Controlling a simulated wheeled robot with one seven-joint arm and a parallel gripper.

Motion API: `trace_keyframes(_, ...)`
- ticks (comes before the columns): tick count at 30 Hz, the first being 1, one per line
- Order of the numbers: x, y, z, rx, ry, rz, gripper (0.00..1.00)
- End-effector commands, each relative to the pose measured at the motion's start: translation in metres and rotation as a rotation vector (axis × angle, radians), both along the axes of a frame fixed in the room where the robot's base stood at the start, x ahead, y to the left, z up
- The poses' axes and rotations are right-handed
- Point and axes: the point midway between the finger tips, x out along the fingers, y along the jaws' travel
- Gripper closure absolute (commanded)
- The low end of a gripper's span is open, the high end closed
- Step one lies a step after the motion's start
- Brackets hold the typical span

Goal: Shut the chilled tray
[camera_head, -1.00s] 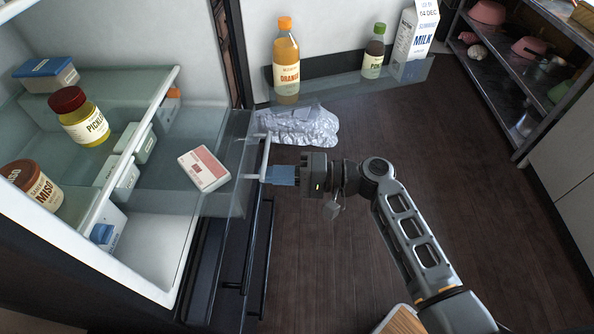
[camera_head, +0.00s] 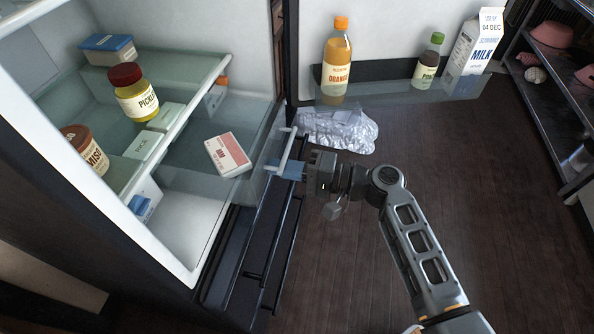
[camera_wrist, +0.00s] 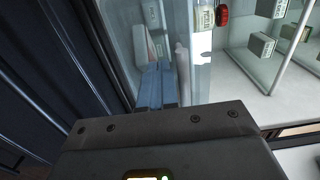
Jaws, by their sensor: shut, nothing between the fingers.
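The chilled tray (camera_head: 255,180) is a clear drawer in the fridge, with a white bar handle (camera_head: 285,153) on its front. It stands pulled out part of the way past the shelf edge. A white and red carton (camera_head: 228,155) lies in the tray. My gripper (camera_head: 283,169) has its blue fingers shut and empty against or very close to the tray's front, by the handle; I cannot tell if they touch. In the wrist view the blue fingers (camera_wrist: 157,87) lie in front of the clear tray front.
Pickle (camera_head: 135,95) and miso (camera_head: 85,150) jars stand on the glass shelf above. The open door's shelf holds an orange bottle (camera_head: 337,65), a green-capped bottle (camera_head: 429,62) and a milk carton (camera_head: 472,45). Crumpled silver wrapping (camera_head: 340,128) lies behind my gripper. Dark drawers (camera_head: 262,255) sit below.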

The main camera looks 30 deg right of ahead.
Motion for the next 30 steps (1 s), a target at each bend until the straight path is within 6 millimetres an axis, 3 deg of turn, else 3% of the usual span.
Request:
trace_keyframes(18,0.115,0.117,-0.004,-0.001,-0.004,0.005,1.00)
trace_keyframes(30,0.155,0.156,-0.001,-0.001,-0.001,0.002,1.00)
